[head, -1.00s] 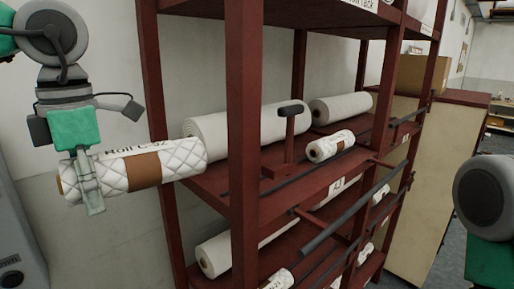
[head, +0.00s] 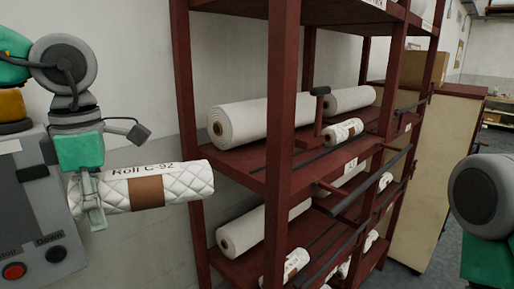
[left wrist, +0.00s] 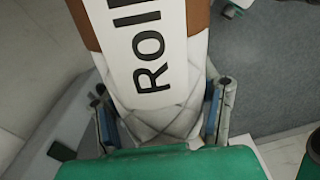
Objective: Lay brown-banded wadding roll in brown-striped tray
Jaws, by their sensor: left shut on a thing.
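The brown-banded wadding roll (head: 180,186) is white and quilted, with a brown band round its middle and a label reading "Roll C-92". My left gripper (head: 91,203) is shut on its left end and holds it in the air, nearly level, left of the rack. In the left wrist view the roll (left wrist: 158,112) lies between the two fingers of the gripper (left wrist: 160,115), with the label and brown band beyond them. My right arm shows at the right edge; its gripper is out of view. I see no brown-striped tray.
A dark red rack (head: 284,120) stands in the middle with large white rolls (head: 262,122) and smaller quilted rolls (head: 343,131) on its shelves. A grey panel with buttons (head: 50,235) is at lower left. A beige cabinet (head: 435,180) stands behind the rack at right.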

